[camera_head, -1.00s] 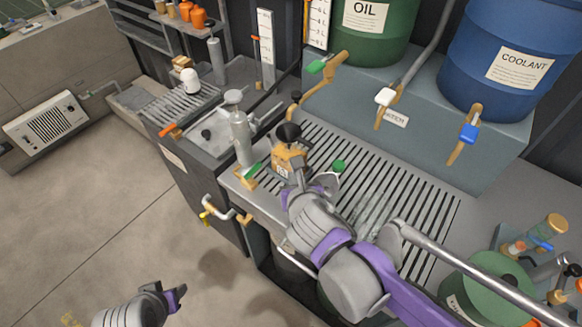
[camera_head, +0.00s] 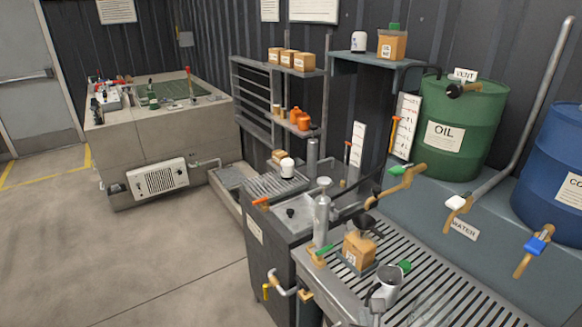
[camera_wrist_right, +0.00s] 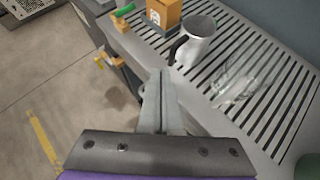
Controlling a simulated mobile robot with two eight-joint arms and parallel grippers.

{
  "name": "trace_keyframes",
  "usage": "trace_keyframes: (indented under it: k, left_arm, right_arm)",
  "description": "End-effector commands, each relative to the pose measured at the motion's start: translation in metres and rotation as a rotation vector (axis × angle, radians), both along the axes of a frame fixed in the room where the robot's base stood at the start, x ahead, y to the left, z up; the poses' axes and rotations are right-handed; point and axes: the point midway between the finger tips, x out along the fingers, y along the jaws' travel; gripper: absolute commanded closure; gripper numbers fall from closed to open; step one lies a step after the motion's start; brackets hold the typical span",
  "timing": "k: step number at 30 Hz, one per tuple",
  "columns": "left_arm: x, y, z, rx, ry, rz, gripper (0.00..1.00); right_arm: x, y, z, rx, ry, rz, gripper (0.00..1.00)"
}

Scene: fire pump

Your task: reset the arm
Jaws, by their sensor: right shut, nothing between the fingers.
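My right gripper shows only a small part at the bottom edge of the head view (camera_head: 377,314). In the right wrist view its fingers (camera_wrist_right: 160,88) are shut and empty. They point towards the slatted bench, near a grey metal mug with a dark handle (camera_wrist_right: 198,42). The mug also shows in the head view (camera_head: 388,284), upright on the slats. A small orange-brown box (camera_head: 358,248) with a black funnel at its top stands behind the mug; its lower part shows in the wrist view (camera_wrist_right: 163,14). My left gripper is out of view.
The slatted bench (camera_head: 450,290) carries a grey bottle (camera_head: 322,222) left of the box. Taps stick out below the oil drum (camera_head: 455,130) and blue drum (camera_head: 557,175). A clear, glass-like thing (camera_wrist_right: 238,88) lies right of the mug. Open floor (camera_head: 150,255) is at left.

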Motion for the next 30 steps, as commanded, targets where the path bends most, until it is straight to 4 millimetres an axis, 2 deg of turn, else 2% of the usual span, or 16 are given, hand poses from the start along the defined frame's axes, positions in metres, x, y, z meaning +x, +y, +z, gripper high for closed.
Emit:
trace_keyframes:
  k: [8,11,15,21,25,30]
  left_arm:
    - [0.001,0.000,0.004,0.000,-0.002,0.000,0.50]
    - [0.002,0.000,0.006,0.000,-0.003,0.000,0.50]
    - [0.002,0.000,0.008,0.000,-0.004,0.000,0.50]
    - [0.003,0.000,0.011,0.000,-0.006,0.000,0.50]
    - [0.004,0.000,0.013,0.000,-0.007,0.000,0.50]
    - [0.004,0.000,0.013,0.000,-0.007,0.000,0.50]
  right_arm:
    - [-0.034,-0.024,-0.026,0.611,0.011,-0.524,1.00]
    - [-0.050,-0.030,-0.037,0.865,0.006,-0.770,1.00]
    - [-0.074,-0.034,-0.053,1.229,-0.014,-1.162,1.00]
    - [-0.105,-0.031,-0.071,1.670,-0.073,-1.730,1.00]
    - [-0.119,-0.027,-0.078,1.845,-0.117,-2.013,1.00]
    - [-0.127,-0.023,-0.082,1.944,-0.152,-2.196,1.00]
